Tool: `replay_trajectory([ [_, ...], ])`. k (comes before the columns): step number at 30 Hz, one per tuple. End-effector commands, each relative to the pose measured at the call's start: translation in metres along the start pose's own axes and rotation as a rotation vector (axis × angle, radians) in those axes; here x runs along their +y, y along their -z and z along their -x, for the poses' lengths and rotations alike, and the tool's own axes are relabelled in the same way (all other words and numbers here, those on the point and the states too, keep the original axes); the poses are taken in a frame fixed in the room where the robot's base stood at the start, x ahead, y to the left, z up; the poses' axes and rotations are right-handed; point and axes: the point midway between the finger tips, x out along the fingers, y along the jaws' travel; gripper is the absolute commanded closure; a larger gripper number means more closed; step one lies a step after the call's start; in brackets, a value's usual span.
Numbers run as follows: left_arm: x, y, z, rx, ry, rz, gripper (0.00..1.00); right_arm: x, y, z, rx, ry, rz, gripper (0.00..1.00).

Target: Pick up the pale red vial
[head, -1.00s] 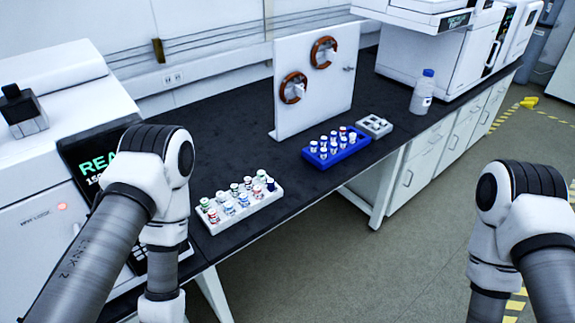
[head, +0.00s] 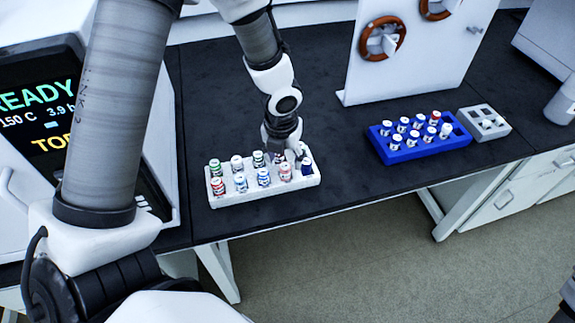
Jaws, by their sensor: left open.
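The white rack (head: 262,194) holds two rows of small capped vials. A vial with a pale red label (head: 285,173) stands upright in its front row, second from the right end. Another front-row vial, at the left end, has a stronger red label (head: 218,187). My left gripper (head: 286,154) points down over the right part of the rack, just behind the pale red vial. It is open. Its fingers partly hide back-row vials there, and I cannot tell whether they touch any vial. My right gripper is out of view.
A dark blue vial (head: 306,167) stands at the rack's right end, close to the fingers. A blue rack (head: 408,153) with vials and a grey rack (head: 489,133) stand to the right. A white upright panel (head: 420,65) stands behind. The instrument (head: 20,190) is at left.

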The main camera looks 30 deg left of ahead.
Motion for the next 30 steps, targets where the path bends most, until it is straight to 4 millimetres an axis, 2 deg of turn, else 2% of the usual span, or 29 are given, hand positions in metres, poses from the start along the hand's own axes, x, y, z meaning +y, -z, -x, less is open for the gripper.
replay_trajectory([
  [3,0.000,0.000,-0.027,0.002,0.000,0.001,0.43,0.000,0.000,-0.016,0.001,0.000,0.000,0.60],
  [6,0.000,-0.001,-0.044,0.001,0.001,0.002,0.43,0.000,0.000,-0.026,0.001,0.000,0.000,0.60],
  [13,0.000,-0.001,-0.045,0.000,0.002,0.004,0.43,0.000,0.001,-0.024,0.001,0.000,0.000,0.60],
  [14,0.000,-0.001,-0.045,0.000,0.002,0.004,0.46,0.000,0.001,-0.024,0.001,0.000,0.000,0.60],
  [18,0.000,-0.001,-0.045,0.000,0.002,0.004,0.96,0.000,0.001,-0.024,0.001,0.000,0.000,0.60],
  [19,0.000,-0.001,-0.045,0.000,0.002,0.004,1.00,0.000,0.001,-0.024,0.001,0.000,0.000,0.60],
  [27,0.000,-0.001,-0.045,0.001,0.002,0.004,1.00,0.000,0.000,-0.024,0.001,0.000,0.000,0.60],
  [30,0.000,-0.002,-0.038,0.000,0.002,0.004,1.00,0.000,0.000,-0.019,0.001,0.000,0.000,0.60],
])
